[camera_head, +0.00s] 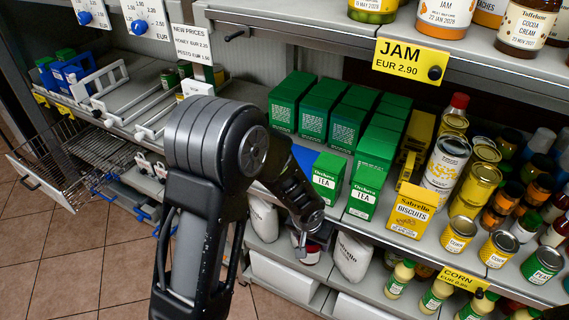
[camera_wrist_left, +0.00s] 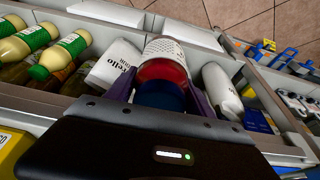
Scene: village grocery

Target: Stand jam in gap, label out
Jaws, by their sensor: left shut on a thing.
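My left gripper (camera_head: 304,238) reaches down in front of the lower shelf, below the tea boxes. In the left wrist view the left gripper (camera_wrist_left: 160,92) is shut on a jar (camera_wrist_left: 164,68) with red contents, a blue lid and a pale label with small print. The lid faces the wrist camera. In the head view only a small part of the jar (camera_head: 308,254) shows, the rest hidden by my arm. A yellow JAM price sign (camera_head: 411,61) hangs on the upper shelf edge, with a JAM-labelled jar (camera_head: 443,14) above it, cut by the frame top. My right gripper is not in view.
White bags (camera_head: 352,256) stand beside the held jar on the lower shelf. Green tea boxes (camera_head: 328,177), a yellow biscuits box (camera_head: 411,210) and cans (camera_head: 446,163) fill the middle shelf. A wire basket (camera_head: 75,160) is at left; tiled floor lies below.

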